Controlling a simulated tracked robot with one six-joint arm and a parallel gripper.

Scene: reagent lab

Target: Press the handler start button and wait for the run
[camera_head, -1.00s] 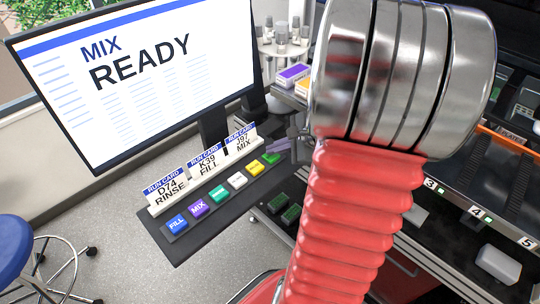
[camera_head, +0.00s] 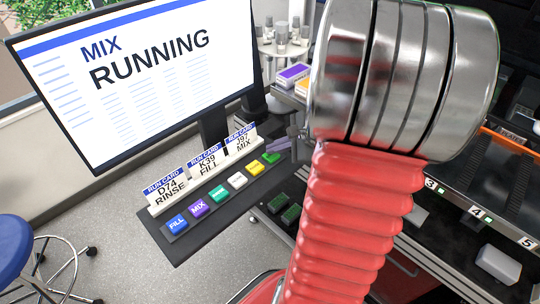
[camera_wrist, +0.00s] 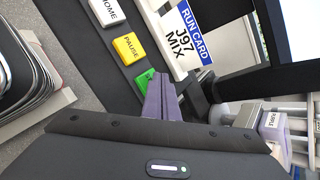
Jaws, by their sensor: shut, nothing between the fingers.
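The green button (camera_head: 271,158) sits at the far right end of the button row on the dark panel (camera_head: 222,211). In the wrist view the same green button (camera_wrist: 142,78) is partly hidden behind my fingers. My gripper (camera_head: 272,147) is shut and empty, its grey-purple fingertips close by the green button; I cannot tell if they touch it. The fingers also show in the wrist view (camera_wrist: 161,82). The monitor (camera_head: 130,75) reads "MIX RUNNING".
Beside the green button are yellow (camera_head: 254,167), white (camera_head: 237,180), teal (camera_head: 218,193), purple MIX (camera_head: 198,208) and blue FILL (camera_head: 177,224) buttons. Run cards stand behind them, with the J97 MIX card (camera_wrist: 183,35) close to my fingers. A blue stool (camera_head: 14,245) is at left.

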